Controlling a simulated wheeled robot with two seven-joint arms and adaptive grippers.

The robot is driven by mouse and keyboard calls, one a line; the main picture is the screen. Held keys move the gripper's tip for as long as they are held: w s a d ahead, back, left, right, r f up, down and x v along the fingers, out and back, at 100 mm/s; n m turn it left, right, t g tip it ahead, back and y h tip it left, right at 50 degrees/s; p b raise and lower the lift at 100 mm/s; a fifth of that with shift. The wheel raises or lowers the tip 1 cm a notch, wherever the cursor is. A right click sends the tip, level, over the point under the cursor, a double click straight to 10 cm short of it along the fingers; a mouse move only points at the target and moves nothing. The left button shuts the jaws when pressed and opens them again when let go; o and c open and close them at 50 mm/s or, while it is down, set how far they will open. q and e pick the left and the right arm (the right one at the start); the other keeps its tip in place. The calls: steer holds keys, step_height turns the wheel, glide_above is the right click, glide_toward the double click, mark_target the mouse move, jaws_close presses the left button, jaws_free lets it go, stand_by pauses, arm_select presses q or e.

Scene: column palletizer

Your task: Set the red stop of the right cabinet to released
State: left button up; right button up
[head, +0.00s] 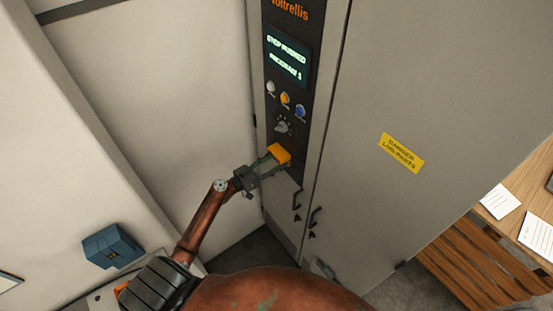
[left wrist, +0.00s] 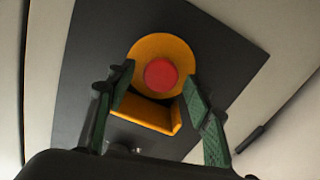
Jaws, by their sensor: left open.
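The red stop (left wrist: 161,74) is a round red button on a yellow round housing (left wrist: 150,47), seen in the left wrist view. In the head view only its yellow housing (head: 281,152) shows, low on the dark panel of the cabinet (head: 376,90). My left gripper (left wrist: 158,100) is open, with its green-padded fingers on either side of the housing, near the red button. Whether the fingers touch it I cannot tell. In the head view the left gripper (head: 268,167) reaches the panel. The lit display (head: 286,58) reads "STOP PUSHED" and "PROGRAM 1". My right gripper is not in view.
Above the stop, the panel carries white, yellow and blue buttons (head: 286,99) and a grey knob (head: 283,125). Black handles (head: 314,218) sit below. A yellow danger label (head: 402,152) is on the cabinet door. A wooden desk (head: 490,245) with papers stands at the right.

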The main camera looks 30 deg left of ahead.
arm_select(q)
steer(key=shift+w+d, duration=0.1)
steer(key=shift+w, duration=0.1)
jaws_close()
stand_by(0.6)
